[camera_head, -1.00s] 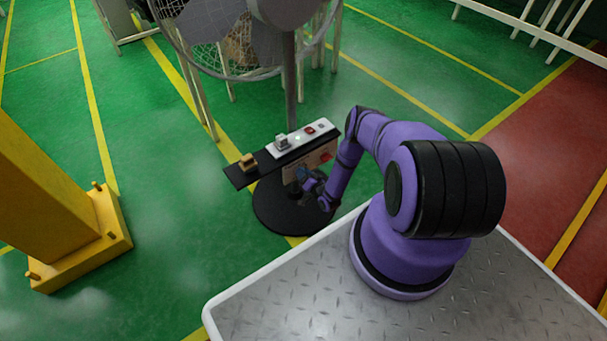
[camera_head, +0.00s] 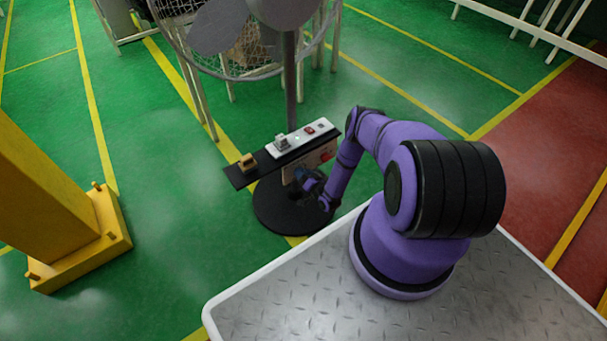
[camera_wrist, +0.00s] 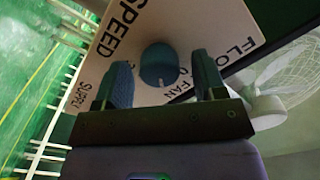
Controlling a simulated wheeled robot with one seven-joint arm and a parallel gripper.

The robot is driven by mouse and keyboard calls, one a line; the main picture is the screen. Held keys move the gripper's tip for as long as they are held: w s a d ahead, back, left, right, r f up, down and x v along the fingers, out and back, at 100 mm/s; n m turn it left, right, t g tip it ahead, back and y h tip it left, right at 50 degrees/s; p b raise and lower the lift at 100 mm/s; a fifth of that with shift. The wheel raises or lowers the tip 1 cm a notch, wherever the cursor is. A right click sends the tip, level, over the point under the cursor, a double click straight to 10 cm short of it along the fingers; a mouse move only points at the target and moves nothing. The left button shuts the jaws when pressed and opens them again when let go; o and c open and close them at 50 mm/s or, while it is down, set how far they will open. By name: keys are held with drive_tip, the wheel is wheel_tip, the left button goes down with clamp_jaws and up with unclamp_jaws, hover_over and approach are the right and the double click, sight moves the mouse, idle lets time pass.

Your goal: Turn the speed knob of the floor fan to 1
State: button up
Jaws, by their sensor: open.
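The speed knob (camera_wrist: 160,65) is a round blue-grey knob with a pale pointer mark at its lower edge, on a cream panel (camera_wrist: 128,45) lettered SPEED, FLOOR FAN and SUPPLY. In the wrist view my gripper (camera_wrist: 160,80) is open, with one blue finger on each side of the knob and a gap to it on both sides. A "0" is printed just below the knob; I see no "1". In the head view my gripper (camera_head: 312,182) is at the panel's front (camera_head: 312,158), and the knob is hidden there. The floor fan (camera_head: 262,40) stands behind.
A dark shelf (camera_head: 240,176) above the panel carries a small wooden block (camera_head: 248,162) and a white strip (camera_head: 300,138) with small fittings. The fan's round black base (camera_head: 280,215) is below. A yellow post (camera_head: 60,200) stands left. Green floor between is clear.

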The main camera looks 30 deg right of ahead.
drive_tip(key=s, duration=1)
drive_tip(key=shift+s+d, duration=0.2)
drive_tip(key=shift+s, duration=0.15)
